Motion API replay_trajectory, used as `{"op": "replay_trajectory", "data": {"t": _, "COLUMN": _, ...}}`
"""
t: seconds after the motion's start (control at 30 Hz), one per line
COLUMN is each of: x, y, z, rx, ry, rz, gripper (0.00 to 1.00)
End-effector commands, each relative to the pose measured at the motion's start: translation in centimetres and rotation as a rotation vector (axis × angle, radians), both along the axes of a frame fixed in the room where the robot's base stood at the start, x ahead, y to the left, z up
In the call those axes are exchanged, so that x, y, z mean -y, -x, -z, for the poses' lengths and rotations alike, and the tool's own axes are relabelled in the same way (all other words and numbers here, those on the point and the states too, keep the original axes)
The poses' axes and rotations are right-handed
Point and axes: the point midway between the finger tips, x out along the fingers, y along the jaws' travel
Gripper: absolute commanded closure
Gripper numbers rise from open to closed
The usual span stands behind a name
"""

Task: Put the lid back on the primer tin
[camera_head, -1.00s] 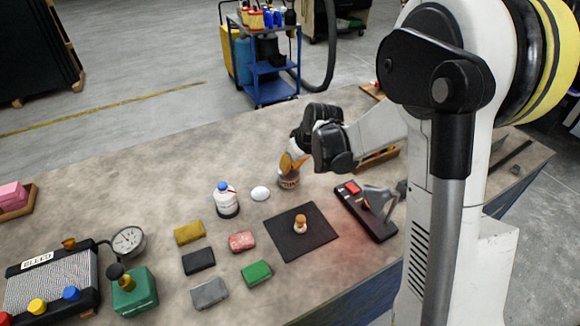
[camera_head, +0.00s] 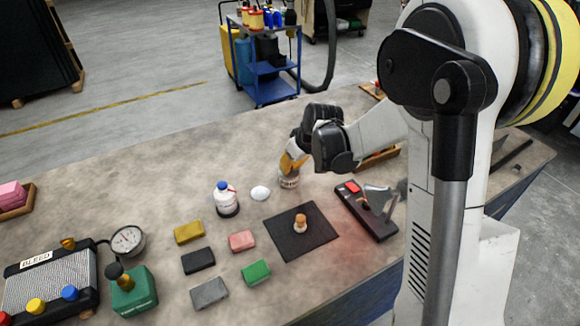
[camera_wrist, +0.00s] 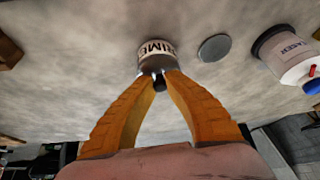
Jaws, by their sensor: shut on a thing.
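The primer tin (camera_head: 289,181) stands on the bench, and its "PRIME" label shows in the wrist view (camera_wrist: 157,48). My gripper (camera_head: 290,166) is right above the tin. In the wrist view its orange fingers (camera_wrist: 158,82) are shut on a small dark knob at the tin's top. A grey band, seemingly the lid (camera_wrist: 153,65), lies between the knob and the label. It looks to be at the tin's mouth, but I cannot tell whether it is fully seated. The fingers hide part of the rim.
A pale round disc (camera_head: 260,193) lies left of the tin, with a white blue-capped bottle (camera_head: 226,199) beyond it. A black mat (camera_head: 282,240) with a small wooden-topped item is in front. A black tool holder (camera_head: 372,218) stands right. Several coloured blocks lie front left.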

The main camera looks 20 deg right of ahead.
Motion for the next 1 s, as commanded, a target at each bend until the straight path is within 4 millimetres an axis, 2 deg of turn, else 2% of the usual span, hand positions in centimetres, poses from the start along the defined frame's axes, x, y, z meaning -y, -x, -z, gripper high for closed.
{"op": "replay_trajectory", "data": {"t": 0.4, "x": -0.01, "y": -0.01, "z": 0.03, "rx": 0.000, "ry": 0.000, "rz": 0.000, "gripper": 1.00}}
{"op": "replay_trajectory", "data": {"t": 0.43, "x": -0.01, "y": -0.01, "z": 0.03, "rx": 0.000, "ry": 0.000, "rz": 0.000, "gripper": 0.84}}
{"op": "replay_trajectory", "data": {"t": 0.5, "x": -0.01, "y": -0.01, "z": 0.03, "rx": 0.000, "ry": 0.000, "rz": 0.000, "gripper": 0.67}}
{"op": "replay_trajectory", "data": {"t": 0.7, "x": -0.01, "y": -0.01, "z": 0.03, "rx": 0.000, "ry": 0.000, "rz": 0.000, "gripper": 0.67}}
{"op": "replay_trajectory", "data": {"t": 0.73, "x": 0.00, "y": -0.01, "z": 0.04, "rx": 0.000, "ry": 0.000, "rz": 0.000, "gripper": 0.61}}
{"op": "replay_trajectory", "data": {"t": 0.8, "x": 0.00, "y": -0.01, "z": 0.04, "rx": 0.000, "ry": 0.000, "rz": 0.000, "gripper": 0.43}}
{"op": "replay_trajectory", "data": {"t": 1.0, "x": -0.01, "y": -0.02, "z": 0.04, "rx": 0.000, "ry": 0.000, "rz": 0.000, "gripper": 0.43}}
